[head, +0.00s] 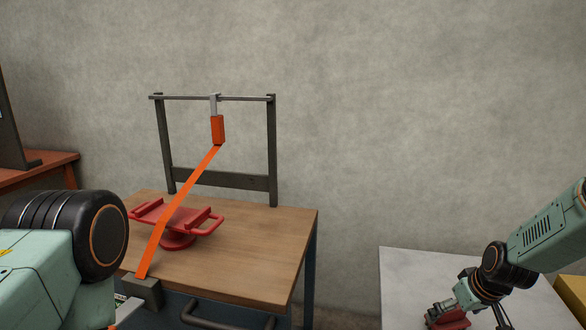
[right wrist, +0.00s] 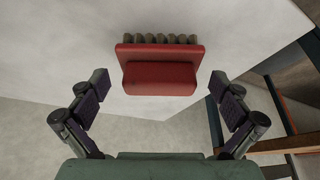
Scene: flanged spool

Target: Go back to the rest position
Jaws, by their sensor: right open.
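My right gripper (head: 470,314) is low over the white table at the lower right in the head view. In the right wrist view its two dark-padded fingers (right wrist: 160,108) stand wide apart with nothing between their pads. A red block-like brush (right wrist: 160,76) with a row of grey-brown tufts lies just beyond the fingertips, apart from them. Part of this red brush also shows in the head view (head: 448,319).
A wooden workbench (head: 265,250) carries a red spool-like piece (head: 178,222) with handles. The white table (head: 405,275) has bare room left of my right gripper.

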